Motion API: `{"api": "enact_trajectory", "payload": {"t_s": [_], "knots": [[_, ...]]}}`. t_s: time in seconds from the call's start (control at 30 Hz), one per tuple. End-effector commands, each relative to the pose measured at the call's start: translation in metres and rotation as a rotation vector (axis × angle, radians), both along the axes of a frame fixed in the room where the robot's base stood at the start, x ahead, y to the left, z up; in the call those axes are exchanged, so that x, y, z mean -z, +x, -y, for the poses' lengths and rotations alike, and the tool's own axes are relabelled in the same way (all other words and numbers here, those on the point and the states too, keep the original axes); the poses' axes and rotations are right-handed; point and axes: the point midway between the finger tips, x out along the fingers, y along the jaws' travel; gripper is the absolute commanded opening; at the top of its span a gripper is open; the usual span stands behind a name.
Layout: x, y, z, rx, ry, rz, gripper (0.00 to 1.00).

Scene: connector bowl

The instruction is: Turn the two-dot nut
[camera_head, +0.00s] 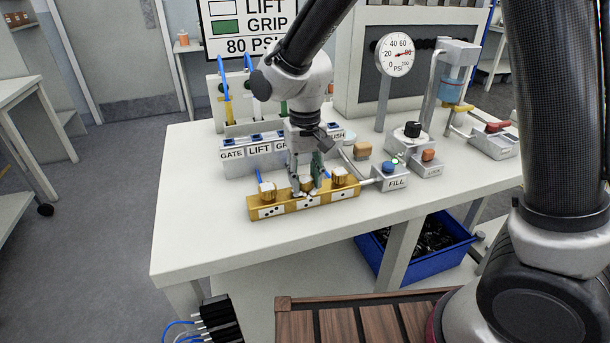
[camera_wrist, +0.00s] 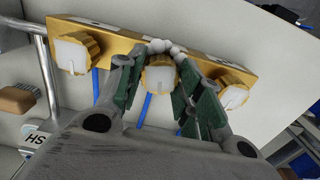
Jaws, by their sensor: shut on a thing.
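A gold manifold bar (camera_head: 322,200) lies on the white table, with three gold nuts with pale caps along it and dotted white labels on its front. The middle nut (camera_head: 306,186) sits above the label that appears to have two dots; the dots are small. My gripper (camera_head: 305,181) points down over this nut, its green-padded fingers one on each side. In the wrist view the gripper (camera_wrist: 160,72) is shut on the middle nut (camera_wrist: 159,79), whose pale cap shows between the pads. Pale rounded lumps (camera_wrist: 162,47) sit at the bar just beyond the nut.
Behind is a labelled switch block (camera_head: 240,158); a FILL box (camera_head: 391,180) joins the bar's right end. A pressure gauge (camera_head: 396,54) stands behind. The table's front left is clear.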

Motion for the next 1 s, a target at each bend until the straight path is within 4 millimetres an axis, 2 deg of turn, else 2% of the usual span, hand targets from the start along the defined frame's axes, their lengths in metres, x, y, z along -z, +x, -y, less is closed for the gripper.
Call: {"api": "enact_trajectory", "payload": {"t_s": [0.43,1.0], "knots": [[-0.0012,0.0012,-0.0008,0.231,0.003,0.003,0.12],[-0.0013,0.0014,-0.0008,0.268,0.003,0.003,0.12]]}}
